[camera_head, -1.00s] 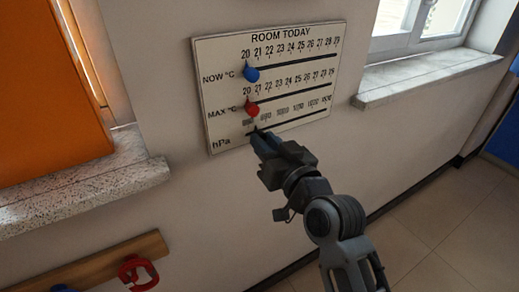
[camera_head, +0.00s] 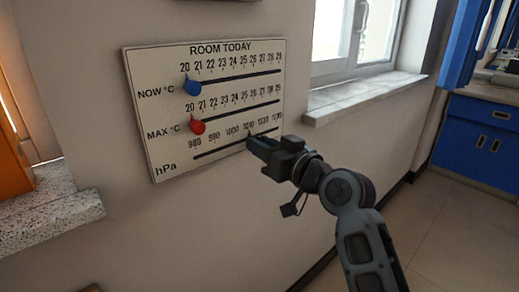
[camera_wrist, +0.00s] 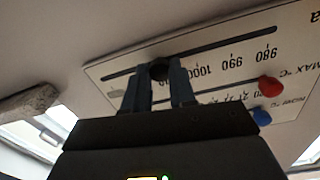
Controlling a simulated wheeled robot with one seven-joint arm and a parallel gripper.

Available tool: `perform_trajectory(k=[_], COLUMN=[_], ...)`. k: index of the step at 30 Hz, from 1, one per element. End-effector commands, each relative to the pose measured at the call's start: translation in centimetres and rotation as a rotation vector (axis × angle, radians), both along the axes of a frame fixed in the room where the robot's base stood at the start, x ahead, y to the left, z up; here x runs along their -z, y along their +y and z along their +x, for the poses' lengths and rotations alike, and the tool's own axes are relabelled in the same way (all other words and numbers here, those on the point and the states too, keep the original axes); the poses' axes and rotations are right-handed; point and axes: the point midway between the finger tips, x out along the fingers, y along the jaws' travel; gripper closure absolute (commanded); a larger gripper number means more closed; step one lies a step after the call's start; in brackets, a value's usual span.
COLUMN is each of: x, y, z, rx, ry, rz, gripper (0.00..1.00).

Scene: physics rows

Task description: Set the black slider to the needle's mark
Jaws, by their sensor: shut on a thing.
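The black slider (camera_wrist: 158,70) shows in the wrist view as a dark round knob between the fingertips of my gripper (camera_wrist: 159,84). In the head view my gripper (camera_head: 253,143) is shut on it at the hPa slot (camera_head: 218,148), near the 1010 label, and mostly hides it. A small dark tip shows just above the fingers. In the wrist view the knob sits past the 1000 label, on the side away from 980. The white ROOM TODAY board (camera_head: 168,62) carries the slot. I see no gauge or needle in either view.
A blue knob (camera_head: 192,88) and a red knob (camera_head: 198,127) sit at the left of the two upper slots. A window sill (camera_head: 365,98) juts out right of the board, and a stone ledge (camera_head: 50,205) at lower left. Blue cabinets (camera_head: 480,140) stand far right.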

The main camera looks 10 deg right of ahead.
Motion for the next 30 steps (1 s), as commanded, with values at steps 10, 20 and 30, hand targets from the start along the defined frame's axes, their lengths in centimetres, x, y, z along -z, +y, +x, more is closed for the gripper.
perform_trajectory(k=[10,20,30], x=[0.0,0.1,0.1], y=[0.0,-0.5,-3.3], z=[0.0,-0.8,-5.3], rx=[0.0,0.001,0.002], ry=[-0.001,0.001,0.0], rz=[-0.001,-0.001,-0.001], gripper=[0.48,0.48,0.48])
